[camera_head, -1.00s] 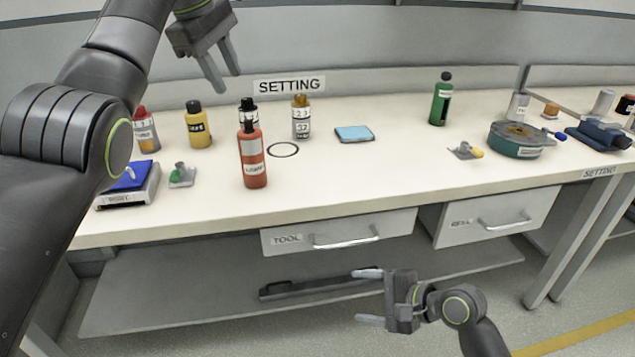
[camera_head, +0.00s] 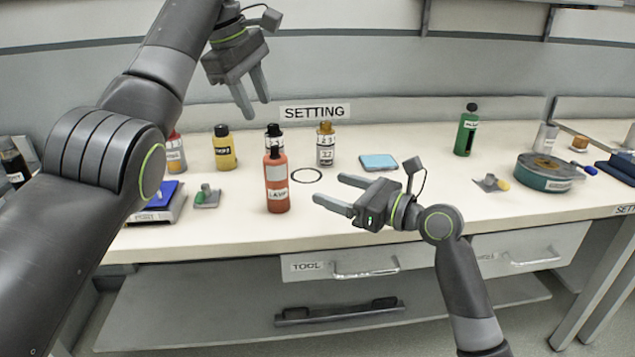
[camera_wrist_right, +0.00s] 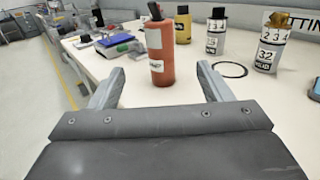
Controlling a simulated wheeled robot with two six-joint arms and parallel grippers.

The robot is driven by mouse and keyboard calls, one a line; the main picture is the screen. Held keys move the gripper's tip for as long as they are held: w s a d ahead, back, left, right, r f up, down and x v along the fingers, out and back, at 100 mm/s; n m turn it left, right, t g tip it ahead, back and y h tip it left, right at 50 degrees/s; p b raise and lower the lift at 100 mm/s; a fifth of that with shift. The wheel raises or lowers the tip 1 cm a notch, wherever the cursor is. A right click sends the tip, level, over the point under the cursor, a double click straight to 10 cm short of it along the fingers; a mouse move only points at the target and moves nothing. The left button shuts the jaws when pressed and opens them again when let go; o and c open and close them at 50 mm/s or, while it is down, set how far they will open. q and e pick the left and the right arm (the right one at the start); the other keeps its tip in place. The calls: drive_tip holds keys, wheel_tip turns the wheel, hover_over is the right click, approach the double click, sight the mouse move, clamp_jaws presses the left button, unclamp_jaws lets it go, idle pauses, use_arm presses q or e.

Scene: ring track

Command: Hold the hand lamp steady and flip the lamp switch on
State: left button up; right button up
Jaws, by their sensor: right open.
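The hand lamp appears to be the upright orange-red cylinder (camera_head: 276,190) with a label reading like "LAMP", standing near the table's front edge. It also shows in the right wrist view (camera_wrist_right: 160,62), between the spread fingers and beyond them. I cannot make out its switch clearly. My right gripper (camera_head: 332,190) is open and empty, to the right of the lamp at the table's front, its fingers pointing towards it without touching. My left gripper (camera_head: 257,108) hangs high, above and behind the lamp; its fingers are apart with nothing between them.
A black-capped bottle (camera_head: 273,142) stands just behind the lamp. A brown-capped bottle (camera_head: 325,146), a black ring (camera_head: 306,176) and a yellow bottle (camera_head: 224,150) are near. A small green-knobbed part (camera_head: 207,196) and a blue-topped device (camera_head: 160,200) lie left. A blue pad (camera_head: 378,162) lies right.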

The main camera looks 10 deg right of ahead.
sight(270, 168)
drive_tip(key=x, duration=1.7)
drive_tip(key=shift+a, duration=0.1)
drive_tip(key=shift+c, duration=0.4)
